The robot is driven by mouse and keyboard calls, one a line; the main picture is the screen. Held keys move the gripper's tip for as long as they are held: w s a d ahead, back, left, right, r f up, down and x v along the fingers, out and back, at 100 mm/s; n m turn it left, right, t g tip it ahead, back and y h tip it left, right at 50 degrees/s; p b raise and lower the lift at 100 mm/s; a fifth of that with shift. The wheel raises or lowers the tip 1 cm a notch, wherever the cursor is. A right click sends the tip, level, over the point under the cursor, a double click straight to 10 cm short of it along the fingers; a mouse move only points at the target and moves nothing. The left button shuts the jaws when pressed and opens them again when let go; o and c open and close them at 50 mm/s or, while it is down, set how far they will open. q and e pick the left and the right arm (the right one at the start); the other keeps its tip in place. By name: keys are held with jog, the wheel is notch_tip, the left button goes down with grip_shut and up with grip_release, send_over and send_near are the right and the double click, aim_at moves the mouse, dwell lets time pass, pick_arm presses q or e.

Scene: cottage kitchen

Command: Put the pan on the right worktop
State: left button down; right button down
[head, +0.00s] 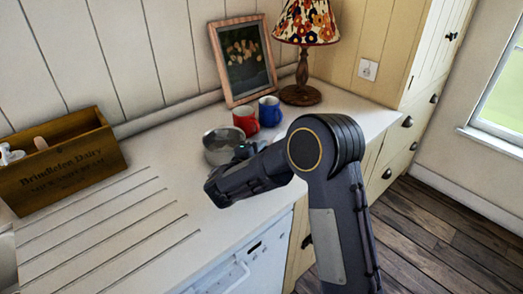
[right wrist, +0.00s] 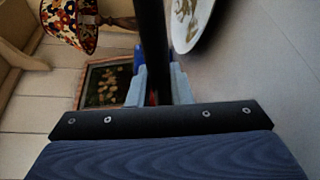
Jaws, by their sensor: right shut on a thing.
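The pan (head: 221,150) is round and grey metal. It is over the white worktop (head: 345,100), left of and in front of the two mugs. My right gripper (head: 246,150) is at the pan's near right side, with its fingers partly hidden by my arm. In the right wrist view, its fingers (right wrist: 156,88) are shut on a dark handle (right wrist: 152,45). I cannot tell whether the pan touches the worktop. My left gripper is out of view.
A red mug (head: 245,119) and a blue mug (head: 269,111) stand close behind the pan. Behind them are a framed picture (head: 243,62) and a lamp (head: 301,95). A wooden crate (head: 62,165) stands at the left. The grooved worktop in front of it is clear.

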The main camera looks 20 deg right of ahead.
jog(key=c, duration=1.3)
grip_release()
jog(key=shift+f, duration=0.1)
